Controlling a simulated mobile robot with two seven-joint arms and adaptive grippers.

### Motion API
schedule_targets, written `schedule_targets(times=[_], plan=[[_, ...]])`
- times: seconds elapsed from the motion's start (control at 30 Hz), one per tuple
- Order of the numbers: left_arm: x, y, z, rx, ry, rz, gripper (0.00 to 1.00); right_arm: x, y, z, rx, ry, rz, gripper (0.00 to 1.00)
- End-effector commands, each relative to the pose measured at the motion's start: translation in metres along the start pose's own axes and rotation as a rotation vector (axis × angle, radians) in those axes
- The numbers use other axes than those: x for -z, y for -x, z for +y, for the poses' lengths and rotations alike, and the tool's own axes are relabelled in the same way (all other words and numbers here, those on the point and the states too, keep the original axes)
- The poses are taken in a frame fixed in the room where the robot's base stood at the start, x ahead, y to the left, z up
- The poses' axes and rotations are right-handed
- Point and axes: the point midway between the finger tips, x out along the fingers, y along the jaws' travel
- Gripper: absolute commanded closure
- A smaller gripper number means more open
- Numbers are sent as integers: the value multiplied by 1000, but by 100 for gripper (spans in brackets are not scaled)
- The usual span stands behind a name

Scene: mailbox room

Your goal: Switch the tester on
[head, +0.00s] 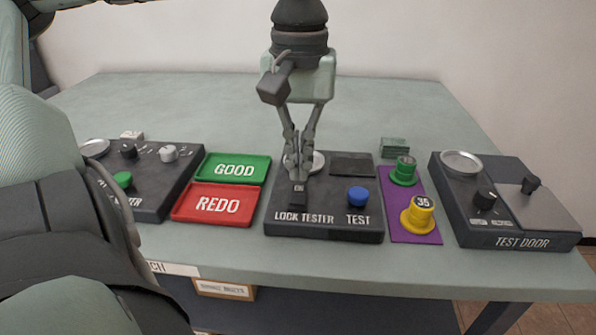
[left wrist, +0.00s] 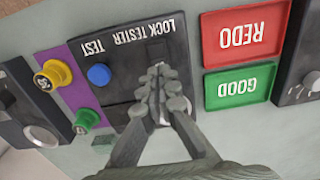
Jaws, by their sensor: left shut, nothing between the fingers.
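The lock tester (head: 330,225) is a dark box on the bench. It has a blue TEST button (head: 358,196), a dark switch (head: 298,193) marked ON at its left, a round metal plate (head: 318,160) and a dark blank panel (head: 351,165). My left gripper (head: 298,176) points down with its fingers together and empty, right at the far side of the switch; I cannot tell if they touch. In the left wrist view the shut fingertips (left wrist: 160,76) cover part of the tester (left wrist: 125,75) and hide most of the switch. My right gripper is not in view.
A green GOOD tray (head: 233,168) and red REDO tray (head: 216,204) lie left of the tester. A purple mat (head: 406,228) with green and yellow knobbed pieces lies right. A test door box (head: 510,225) stands far right, another dark box (head: 150,200) left. The bench behind is mostly clear.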

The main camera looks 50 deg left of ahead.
Motion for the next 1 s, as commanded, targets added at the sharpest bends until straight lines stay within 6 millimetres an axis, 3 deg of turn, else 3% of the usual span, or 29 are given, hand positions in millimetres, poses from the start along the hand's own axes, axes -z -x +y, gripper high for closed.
schedule_targets(times=[1.0], plan=[[0, -6, 0, 0, 0, 0, 100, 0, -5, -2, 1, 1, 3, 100]])
